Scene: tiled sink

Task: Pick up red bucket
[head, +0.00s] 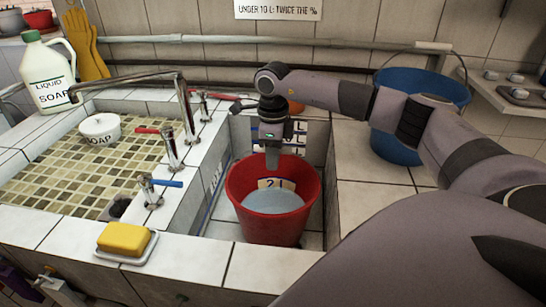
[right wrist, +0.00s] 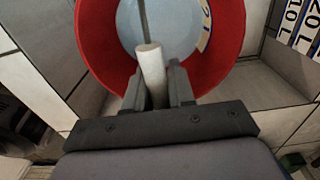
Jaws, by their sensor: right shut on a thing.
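The red bucket (head: 272,232) stands upright in a tiled recess right of the sink. My right gripper (head: 272,160) points down over the bucket's back rim. In the right wrist view the bucket (right wrist: 232,50) fills the top. There my right gripper (right wrist: 155,88) is shut on the white cylindrical grip (right wrist: 152,68) of the bucket's handle, with a thin dark rod running beyond it. My left gripper is not in view.
A blue bucket (head: 393,147) stands behind my right arm. The sink (head: 60,170) at left has taps (head: 172,150), a soap pot (head: 100,129) and a yellow sponge (head: 124,239) on its front ledge. A soap jug (head: 48,75) and yellow gloves (head: 84,45) are at back left.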

